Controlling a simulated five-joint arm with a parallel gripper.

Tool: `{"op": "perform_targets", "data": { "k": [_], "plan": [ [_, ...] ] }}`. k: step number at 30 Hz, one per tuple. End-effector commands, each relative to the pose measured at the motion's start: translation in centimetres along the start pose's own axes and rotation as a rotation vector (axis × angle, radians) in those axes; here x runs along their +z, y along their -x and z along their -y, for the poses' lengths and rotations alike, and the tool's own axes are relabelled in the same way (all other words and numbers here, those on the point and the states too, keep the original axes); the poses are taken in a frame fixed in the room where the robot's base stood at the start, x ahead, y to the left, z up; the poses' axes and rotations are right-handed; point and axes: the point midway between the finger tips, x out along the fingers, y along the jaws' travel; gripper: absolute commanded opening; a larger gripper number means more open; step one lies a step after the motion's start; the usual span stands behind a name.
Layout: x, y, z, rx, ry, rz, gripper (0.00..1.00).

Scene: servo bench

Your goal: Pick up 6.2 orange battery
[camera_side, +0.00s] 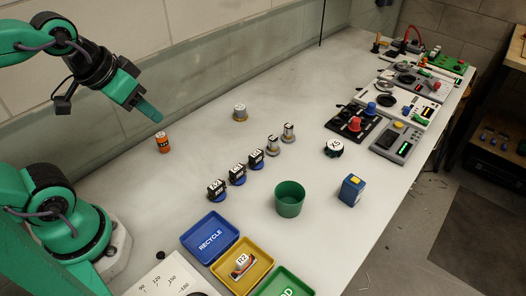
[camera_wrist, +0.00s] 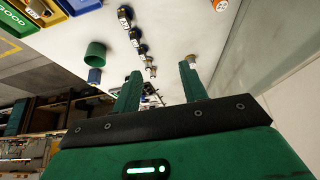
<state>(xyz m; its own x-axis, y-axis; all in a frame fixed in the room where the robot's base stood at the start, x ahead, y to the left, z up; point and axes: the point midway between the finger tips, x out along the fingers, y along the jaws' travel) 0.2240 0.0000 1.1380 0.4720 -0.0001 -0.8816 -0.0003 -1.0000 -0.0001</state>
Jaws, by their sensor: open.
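The orange battery (camera_side: 162,142) stands upright on the bench near the back wall in the side view, with a pale label on top. In the wrist view, an orange thing with a white top (camera_wrist: 220,5), apparently the same battery, is cut off by the top edge. My gripper (camera_side: 150,112) hangs in the air up and to the left of the battery in the side view, apart from it. In the wrist view my gripper (camera_wrist: 158,85) has its two green fingers spread with nothing held between them.
Blue (camera_side: 210,238), yellow (camera_side: 262,258) and green (camera_side: 285,284) trays lie at the front. Black-and-blue servos (camera_side: 237,173), a green cup (camera_side: 289,199), a blue box (camera_side: 351,190) and a metal cylinder (camera_side: 240,113) stand on the bench. The bench around the battery is clear.

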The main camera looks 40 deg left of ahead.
Motion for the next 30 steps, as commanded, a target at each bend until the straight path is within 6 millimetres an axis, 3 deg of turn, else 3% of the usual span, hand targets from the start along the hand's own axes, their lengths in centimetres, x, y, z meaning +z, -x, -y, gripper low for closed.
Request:
{"op": "perform_targets", "data": {
  "k": [17,30],
  "plan": [
    [-0.5,-0.6,0.5,-0.011,0.023,0.024,0.55],
    [-2.5,-5.6,4.7,-0.069,0.176,0.176,0.55]
  ]
}}
